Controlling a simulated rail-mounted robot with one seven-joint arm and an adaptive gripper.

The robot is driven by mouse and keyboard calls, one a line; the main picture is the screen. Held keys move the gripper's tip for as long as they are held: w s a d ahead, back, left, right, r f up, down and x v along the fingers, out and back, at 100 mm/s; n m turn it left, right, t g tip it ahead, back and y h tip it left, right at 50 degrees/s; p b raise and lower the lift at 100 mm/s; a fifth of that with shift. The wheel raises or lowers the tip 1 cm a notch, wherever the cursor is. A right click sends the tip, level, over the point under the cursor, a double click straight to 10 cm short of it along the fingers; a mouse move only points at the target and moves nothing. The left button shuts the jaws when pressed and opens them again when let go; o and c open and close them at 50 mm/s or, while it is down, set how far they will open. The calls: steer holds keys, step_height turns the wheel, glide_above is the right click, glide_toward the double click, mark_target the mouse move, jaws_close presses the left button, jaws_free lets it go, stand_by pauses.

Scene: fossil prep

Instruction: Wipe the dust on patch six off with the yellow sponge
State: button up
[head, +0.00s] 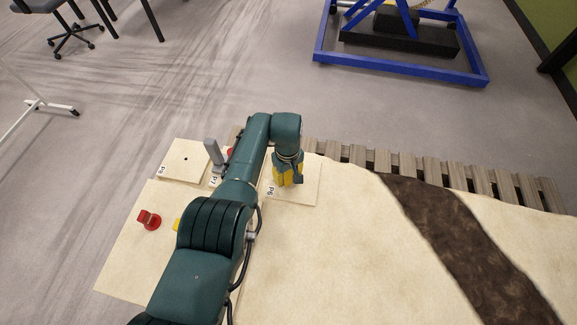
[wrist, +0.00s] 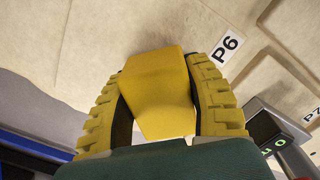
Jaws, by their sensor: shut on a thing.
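The yellow sponge (wrist: 158,95) is between the two ribbed yellow fingers of my gripper (wrist: 160,100) in the wrist view, and the fingers are shut on it. In the head view my gripper (head: 287,180) points down over the pale square patch six (head: 306,188), labelled P6. The P6 label (wrist: 226,48) also shows just right of the fingers in the wrist view. The sponge is close to the patch, but I cannot tell whether it touches. The patch under the gripper is hidden, and I cannot make out any dust on the visible part.
A red object (head: 149,219) sits on the left board. A dark brown band (head: 435,215) crosses the pale surface at right. Wooden slats (head: 358,156) edge the back.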

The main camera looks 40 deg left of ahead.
steer(key=shift+w+a+r, duration=0.3)
steer(key=shift+w+r, duration=0.2)
steer(key=shift+r, duration=0.25)
steer(key=shift+s+d+r+p, duration=0.2)
steer(key=shift+s+r+p, duration=0.05)
steer(key=shift+p, duration=0.2)
steer(key=shift+w+a+r+p, duration=0.15)
steer(key=shift+r+p, duration=0.2)
steer(key=shift+r, duration=0.1)
steer(key=shift+s+r+p, duration=0.2)
steer(key=shift+r+p, duration=0.4)
steer(key=shift+p, duration=0.1)
step_height(320, 180, up, 4)
steer(key=p, duration=0.3)
steer(key=shift+f, duration=0.15)
